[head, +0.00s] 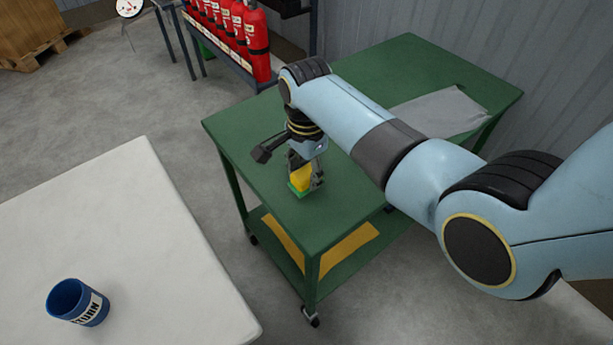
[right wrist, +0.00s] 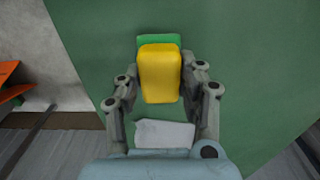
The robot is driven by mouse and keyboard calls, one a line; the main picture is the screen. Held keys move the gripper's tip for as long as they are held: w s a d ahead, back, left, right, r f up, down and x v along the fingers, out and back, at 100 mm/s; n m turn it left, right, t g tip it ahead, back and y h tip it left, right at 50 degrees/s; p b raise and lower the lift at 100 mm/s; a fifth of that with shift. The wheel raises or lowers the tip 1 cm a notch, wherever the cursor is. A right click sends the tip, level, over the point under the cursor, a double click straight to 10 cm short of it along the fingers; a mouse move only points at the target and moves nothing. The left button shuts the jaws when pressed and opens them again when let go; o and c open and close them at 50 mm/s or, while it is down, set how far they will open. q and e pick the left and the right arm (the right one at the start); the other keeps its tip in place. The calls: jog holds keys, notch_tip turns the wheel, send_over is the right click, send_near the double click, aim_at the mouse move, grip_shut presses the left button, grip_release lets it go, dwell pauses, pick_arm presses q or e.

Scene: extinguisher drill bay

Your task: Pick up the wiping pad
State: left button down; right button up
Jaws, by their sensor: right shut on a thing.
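The wiping pad is a block with a thick yellow part (head: 301,178) and a green layer (head: 297,191). It is at the near left part of the green cart's top (head: 350,190). My right gripper (head: 305,182) points down over it and is shut on it, a finger on either side. I cannot tell whether the pad touches the top. In the right wrist view the yellow part of the pad (right wrist: 160,75) shows between the fingers, with the green edge beyond it. My left gripper is not in view.
A grey sheet (head: 440,110) lies at the cart's far right. A white table (head: 120,230) with a blue lettered cup (head: 78,303) stands at left, with a floor gap before the cart. Red extinguishers (head: 257,42) stand on a rack behind. A corrugated wall is at the right.

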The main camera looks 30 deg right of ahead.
notch_tip(320, 180, up, 2)
jog(key=shift+r, duration=0.15)
jog(key=s+d+r+p, duration=0.1)
jog(key=s+d+r, duration=0.5)
jog(key=s, duration=0.3)
jog(key=shift+s+d+r+p, duration=0.2)
jog(key=shift+s+d+p, duration=0.05)
jog(key=shift+s+p, duration=0.15)
